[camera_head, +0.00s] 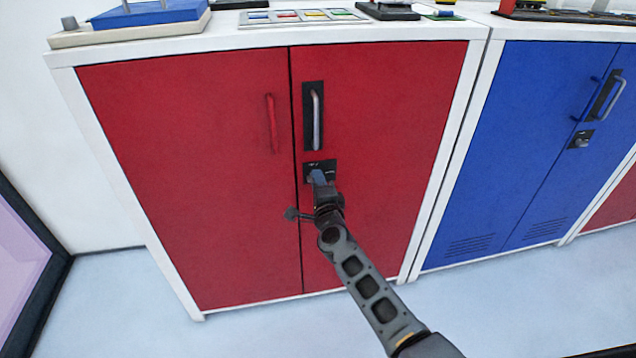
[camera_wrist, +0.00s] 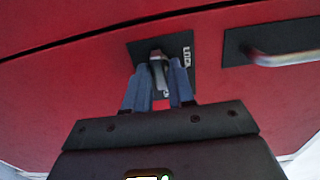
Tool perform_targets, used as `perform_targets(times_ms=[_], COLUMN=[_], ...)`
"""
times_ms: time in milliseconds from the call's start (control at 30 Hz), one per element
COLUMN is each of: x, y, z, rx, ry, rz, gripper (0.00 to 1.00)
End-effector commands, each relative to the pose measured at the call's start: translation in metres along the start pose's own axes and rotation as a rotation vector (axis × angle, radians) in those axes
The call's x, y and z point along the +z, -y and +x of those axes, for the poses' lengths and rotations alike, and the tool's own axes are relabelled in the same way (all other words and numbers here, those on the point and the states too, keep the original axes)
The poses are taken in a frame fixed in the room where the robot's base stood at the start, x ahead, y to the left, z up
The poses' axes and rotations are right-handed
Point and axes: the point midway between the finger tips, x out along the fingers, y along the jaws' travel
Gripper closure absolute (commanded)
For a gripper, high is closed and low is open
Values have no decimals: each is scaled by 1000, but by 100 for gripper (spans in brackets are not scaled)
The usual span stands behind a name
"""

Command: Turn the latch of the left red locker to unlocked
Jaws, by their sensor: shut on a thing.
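The left red locker (camera_head: 200,180) has two closed doors in a white frame. Its latch (camera_wrist: 158,66) is a small grey knob on a black plate (camera_wrist: 140,47) on the right door, below the handle. White lettering shows on the plate in the wrist view, partly hidden, so I cannot read the latch's setting. My gripper (camera_wrist: 160,85) is shut on the latch, one finger on each side of it. In the head view my gripper (camera_head: 319,178) covers most of the latch and the lower part of its plate.
A grey bar handle (camera_head: 316,118) on a black plate sits just above the latch; a red handle (camera_head: 271,123) is on the left door. A blue locker (camera_head: 530,140) stands to the right. Several items lie on the white top. Floor in front is clear.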

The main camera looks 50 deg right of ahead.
Motion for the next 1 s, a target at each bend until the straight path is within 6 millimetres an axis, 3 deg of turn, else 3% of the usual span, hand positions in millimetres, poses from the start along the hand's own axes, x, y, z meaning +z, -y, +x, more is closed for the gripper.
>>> perform_targets(times_ms=[67,100,200,567,1000], x=[-1,-1,-1,0,0], y=[-1,-1,-1,0,0], z=[0,0,0,-8,-71], rx=[2,1,1,2,2], ry=[-1,-1,-1,0,1], rz=[0,0,0,-2,-2], gripper=[100,72,63,62,62])
